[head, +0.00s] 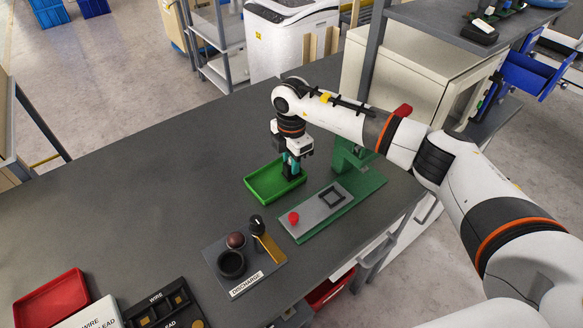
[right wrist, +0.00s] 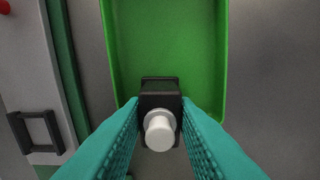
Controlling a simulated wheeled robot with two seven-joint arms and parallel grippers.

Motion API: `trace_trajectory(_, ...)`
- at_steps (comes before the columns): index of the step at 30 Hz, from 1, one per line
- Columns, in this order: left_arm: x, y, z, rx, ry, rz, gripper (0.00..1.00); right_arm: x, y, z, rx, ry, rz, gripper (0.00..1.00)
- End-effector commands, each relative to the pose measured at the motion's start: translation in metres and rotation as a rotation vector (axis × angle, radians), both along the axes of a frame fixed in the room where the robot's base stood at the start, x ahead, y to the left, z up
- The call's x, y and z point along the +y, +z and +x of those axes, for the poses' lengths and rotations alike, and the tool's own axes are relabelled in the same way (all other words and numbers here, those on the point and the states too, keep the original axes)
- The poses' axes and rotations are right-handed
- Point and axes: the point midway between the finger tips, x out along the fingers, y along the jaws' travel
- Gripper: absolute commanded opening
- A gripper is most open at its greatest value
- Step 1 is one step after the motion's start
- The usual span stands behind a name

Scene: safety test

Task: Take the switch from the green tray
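The green tray (head: 262,187) lies on the dark table and looks otherwise empty; its floor also fills the upper middle of the right wrist view (right wrist: 165,45). My right gripper (head: 292,170) points down over the tray's right part. In the right wrist view, its teal fingers (right wrist: 161,108) press on both sides of the switch, a black block with a white round knob (right wrist: 159,130). The switch overlaps the tray's near edge there; I cannot tell whether it touches the tray floor. In the head view the switch is mostly hidden by the fingers. My left gripper is not in view.
A green fixture (head: 362,187) with a grey plate, red button and black square frame stands right of the tray. A "DISCHARGE" board (head: 238,262) with round parts lies in front. A red tray (head: 50,298) is at the near left. The table's left middle is clear.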

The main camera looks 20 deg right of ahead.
Motion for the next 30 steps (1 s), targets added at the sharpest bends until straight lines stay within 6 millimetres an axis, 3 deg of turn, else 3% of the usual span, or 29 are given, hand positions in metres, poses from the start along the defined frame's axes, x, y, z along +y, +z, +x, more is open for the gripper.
trace_trajectory(1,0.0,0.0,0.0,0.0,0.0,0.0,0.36,0.0,0.0,0.0,0.0,0.0,0.0,0.17)
trace_trajectory(4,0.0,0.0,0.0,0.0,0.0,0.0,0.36,0.0,0.0,0.0,0.0,0.0,0.0,0.01)
trace_trajectory(5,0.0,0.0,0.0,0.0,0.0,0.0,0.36,0.0,0.0,0.0,0.0,0.0,0.0,0.0)
trace_trajectory(11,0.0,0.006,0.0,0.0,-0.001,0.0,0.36,0.0,0.007,0.0,-0.001,0.0,0.0,0.0)
trace_trajectory(30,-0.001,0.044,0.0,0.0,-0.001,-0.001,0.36,0.0,0.059,0.0,-0.001,0.0,0.0,0.0)
